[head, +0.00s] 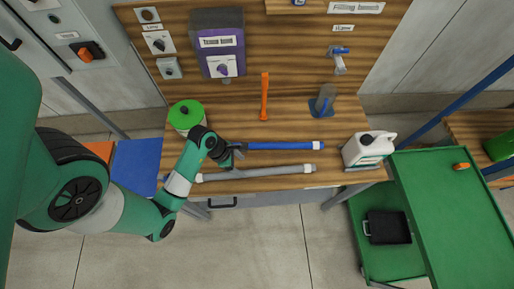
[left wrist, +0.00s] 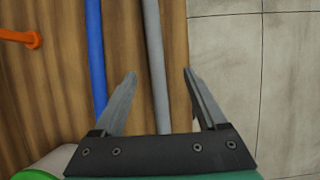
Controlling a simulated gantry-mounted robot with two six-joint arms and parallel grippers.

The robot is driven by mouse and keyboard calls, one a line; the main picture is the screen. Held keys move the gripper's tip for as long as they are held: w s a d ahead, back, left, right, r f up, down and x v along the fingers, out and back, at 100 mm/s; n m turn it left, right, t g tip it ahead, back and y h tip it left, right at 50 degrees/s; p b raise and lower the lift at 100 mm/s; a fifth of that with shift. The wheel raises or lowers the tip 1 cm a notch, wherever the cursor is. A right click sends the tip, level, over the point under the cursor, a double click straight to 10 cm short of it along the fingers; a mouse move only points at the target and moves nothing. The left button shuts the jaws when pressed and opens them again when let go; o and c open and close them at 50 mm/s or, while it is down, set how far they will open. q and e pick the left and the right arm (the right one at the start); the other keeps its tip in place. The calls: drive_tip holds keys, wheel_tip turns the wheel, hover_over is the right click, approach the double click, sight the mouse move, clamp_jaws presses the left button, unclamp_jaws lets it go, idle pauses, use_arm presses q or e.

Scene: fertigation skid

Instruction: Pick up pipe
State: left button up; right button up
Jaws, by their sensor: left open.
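Two pipes lie side by side along the front of the wooden bench: a blue pipe (head: 285,146) with a pale right end and, nearer the front edge, a grey pipe (head: 265,171). My left gripper (head: 239,154) is open, at the left part of the pipes. In the left wrist view the grey pipe (left wrist: 154,50) runs between the spread fingers (left wrist: 160,75), and the blue pipe (left wrist: 96,60) passes outside the left finger. I cannot tell whether the fingers touch either pipe. My right gripper is not in view.
A green-lidded container (head: 186,114) stands left of the gripper and a white jug (head: 369,148) at the bench's right end. An orange tool (head: 265,97) and a blue-based clear item (head: 324,101) are behind the pipes. A green cart (head: 455,205) stands at right.

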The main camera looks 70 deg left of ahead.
use_arm(q)
drive_tip(key=b, duration=0.2)
hover_over(253, 172)
drive_tip(key=s, duration=0.3)
wheel_tip(253, 172, down, 6)
drive_tip(key=shift+w+a+r, duration=0.1)
drive_tip(key=shift+a+r, duration=0.05)
drive_tip(key=shift+w+f, duration=0.2)
drive_tip(key=shift+f, duration=0.1)
drive_tip(key=b+x, duration=0.1)
drive_tip(key=x, duration=0.1)
drive_tip(key=b+x, duration=0.1)
drive_tip(key=x, duration=0.2)
drive_tip(key=shift+w+a+f, duration=0.1)
drive_tip(key=shift+w, duration=0.1)
drive_tip(key=shift+c, duration=0.3)
clamp_jaws()
